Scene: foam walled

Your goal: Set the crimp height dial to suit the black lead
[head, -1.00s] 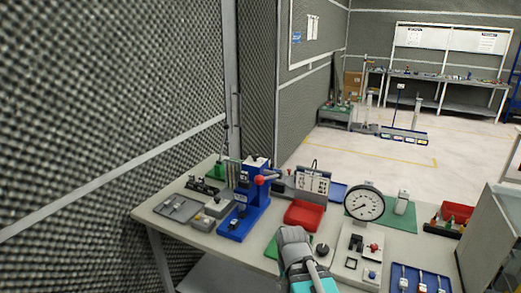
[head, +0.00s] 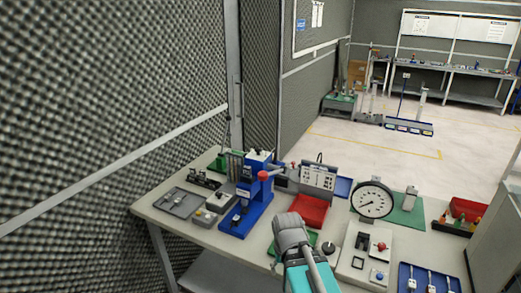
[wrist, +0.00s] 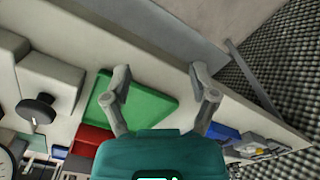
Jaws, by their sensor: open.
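The blue crimp press (head: 246,205) with a red lever ball stands upright on the left half of the bench. A height dial on it is too small to make out. No black lead can be told apart in these views. A round white-faced gauge (head: 372,199) stands right of the middle. My gripper is over the bench's front part, right of the press; its fingers are hidden in the head view. In the wrist view my gripper (wrist: 160,84) is open and empty above the bench, with a green mat (wrist: 145,106) beside the left finger.
A red tray (head: 309,210) lies beyond my gripper, with a chart stand (head: 319,177) behind it. A grey plate with small parts (head: 365,250) and a blue tray (head: 430,284) are to the right. A grey tray (head: 180,202) sits left. The foam wall (head: 80,130) borders the left side.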

